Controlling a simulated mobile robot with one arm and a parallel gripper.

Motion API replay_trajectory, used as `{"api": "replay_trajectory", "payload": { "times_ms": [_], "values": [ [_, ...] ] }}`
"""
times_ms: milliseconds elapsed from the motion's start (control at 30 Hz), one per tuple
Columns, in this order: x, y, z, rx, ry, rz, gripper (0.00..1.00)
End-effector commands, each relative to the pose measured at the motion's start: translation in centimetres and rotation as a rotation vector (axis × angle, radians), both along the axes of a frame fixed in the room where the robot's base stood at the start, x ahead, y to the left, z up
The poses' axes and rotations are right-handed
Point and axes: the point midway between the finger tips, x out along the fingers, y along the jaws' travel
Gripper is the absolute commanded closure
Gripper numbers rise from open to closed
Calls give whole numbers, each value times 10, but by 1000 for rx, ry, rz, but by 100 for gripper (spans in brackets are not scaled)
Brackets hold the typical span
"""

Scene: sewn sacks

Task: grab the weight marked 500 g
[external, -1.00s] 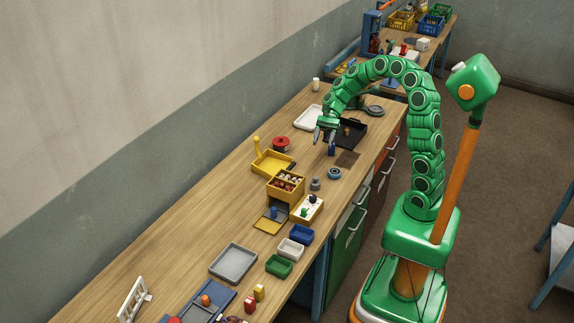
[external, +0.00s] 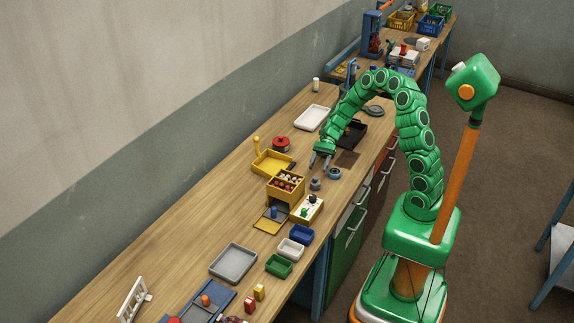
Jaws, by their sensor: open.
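A small grey knobbed piece (external: 315,184) that looks like a weight stands on the wooden bench beside the yellow box. A lower, round blue-grey piece (external: 334,173) lies just to its right and behind. No 500 g marking is legible at this size, so I cannot tell which piece bears it. My gripper (external: 319,165) is open, fingers pointing down, just behind and above the grey piece. Nothing shows between the fingers.
A white switch box (external: 308,208) stands in front. A black tray (external: 350,134) lies behind. The bench's left part is mostly clear.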

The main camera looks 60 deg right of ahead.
Motion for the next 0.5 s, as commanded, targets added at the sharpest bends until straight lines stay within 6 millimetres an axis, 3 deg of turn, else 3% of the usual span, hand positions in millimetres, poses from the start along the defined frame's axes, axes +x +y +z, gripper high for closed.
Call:
{"api": "replay_trajectory", "payload": {
  "times_ms": [100,500],
  "values": [
    [-1,0,-12,2,3,1,43],
    [-4,25,-25,1,1,0,43]
  ]
}}
